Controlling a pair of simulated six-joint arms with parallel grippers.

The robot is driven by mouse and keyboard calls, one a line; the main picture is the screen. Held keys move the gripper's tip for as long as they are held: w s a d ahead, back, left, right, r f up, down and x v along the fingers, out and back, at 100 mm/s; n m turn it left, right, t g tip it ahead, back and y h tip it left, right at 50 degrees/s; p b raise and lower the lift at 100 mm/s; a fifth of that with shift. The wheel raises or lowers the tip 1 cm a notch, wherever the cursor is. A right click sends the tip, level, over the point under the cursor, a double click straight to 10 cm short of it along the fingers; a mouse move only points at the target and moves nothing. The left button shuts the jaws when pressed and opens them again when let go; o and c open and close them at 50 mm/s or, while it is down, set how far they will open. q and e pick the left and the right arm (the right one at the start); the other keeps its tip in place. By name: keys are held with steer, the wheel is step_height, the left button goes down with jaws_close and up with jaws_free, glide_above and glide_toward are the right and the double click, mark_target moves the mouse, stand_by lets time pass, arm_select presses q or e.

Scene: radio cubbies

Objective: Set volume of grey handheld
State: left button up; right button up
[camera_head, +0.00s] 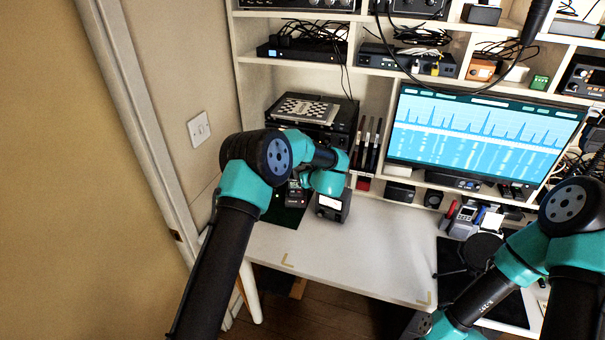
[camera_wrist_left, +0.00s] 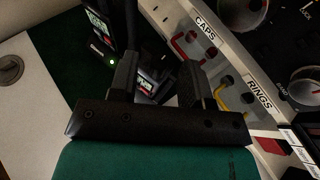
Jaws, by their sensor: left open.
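Dark handhelds with small lit displays stand on a dark green mat (camera_head: 281,213) at the left end of the desk. In the left wrist view, one handheld (camera_wrist_left: 97,27) is beyond the left finger, near a green light. Another handheld (camera_wrist_left: 146,86) shows between the fingers, partly hidden by them. I cannot tell which one is the grey handheld, and no volume knob is clear. My left gripper (camera_wrist_left: 158,70) is open, its fingers around or above the second handheld; contact is unclear. In the head view my left arm hides these fingers. My right gripper is out of view.
A parts bin labelled CAPS and RINGS (camera_wrist_left: 228,62) lies close right of the fingers. Shelves and a monitor (camera_head: 484,130) line the back. The white desk (camera_head: 350,250) is clear in the middle.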

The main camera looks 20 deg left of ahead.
arm_select(q)
steer(key=shift+w+a+f, duration=0.1)
steer(key=shift+w+a, duration=0.1)
steer(key=shift+c, duration=0.4)
jaws_close()
steer(key=shift+s+m+t+h, duration=0.1)
steer(key=shift+m+t+h, duration=0.2)
steer(key=shift+m+t, duration=0.1)
steer(key=shift+s+a+m+t+h, duration=0.1)
steer(key=shift+a+m+t+h, duration=0.3)
steer(key=shift+m+h, duration=1.25)
steer(key=shift+s+a+m+t+h, duration=0.1)
steer(key=shift+m+t+h, duration=0.55)
steer(key=shift+m+h, duration=0.95)
steer(key=shift+a+m+t+h, duration=0.2)
steer(key=shift+m+t+h, duration=0.35)
steer(key=shift+m+h, duration=1.05)
steer(key=shift+h, duration=0.45)
